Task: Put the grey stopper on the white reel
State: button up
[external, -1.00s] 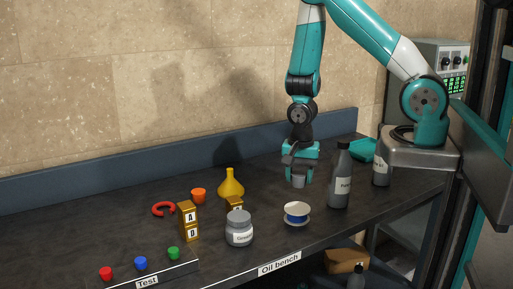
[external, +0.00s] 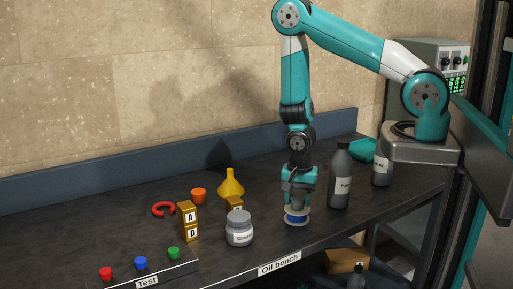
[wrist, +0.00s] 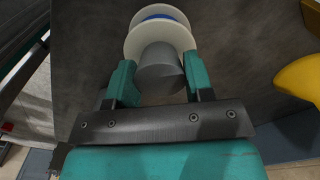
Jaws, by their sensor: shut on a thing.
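The grey stopper (wrist: 160,70) is held between the two teal fingers of my gripper (wrist: 159,62) in the wrist view. In the external view my gripper (external: 298,190) points straight down with the stopper (external: 297,206) at its tips. The white reel (external: 297,221), with a blue band around its middle, stands upright on the bench directly below. The reel (wrist: 158,35) also shows just beyond the stopper in the wrist view, and the stopper covers part of its near flange. I cannot tell whether the stopper touches the reel's top.
A dark bottle (external: 340,175) stands close to the right of my gripper. A grey jar (external: 239,228) and a yellow funnel (external: 231,184) stand to the left. Lettered blocks (external: 188,221) are farther left. The bench's front edge (external: 330,244) runs near the reel.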

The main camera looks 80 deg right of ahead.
aim_at(298, 197)
jog(key=o, duration=0.9)
notch_tip(298, 197, up, 12)
jog(key=b, duration=0.2)
jog(key=s+a+r+n+y, duration=0.2)
jog(key=a+r+n, duration=0.9)
jog(key=a+r, duration=0.1)
jog(key=s+a+r+n+y, duration=0.2)
jog(key=s+a+r+n, duration=0.5)
jog(key=n, duration=0.7)
notch_tip(298, 197, up, 2)
jog(key=s, duration=0.2)
jog(key=shift+s+a, duration=0.2)
jog(key=shift+s, duration=0.15)
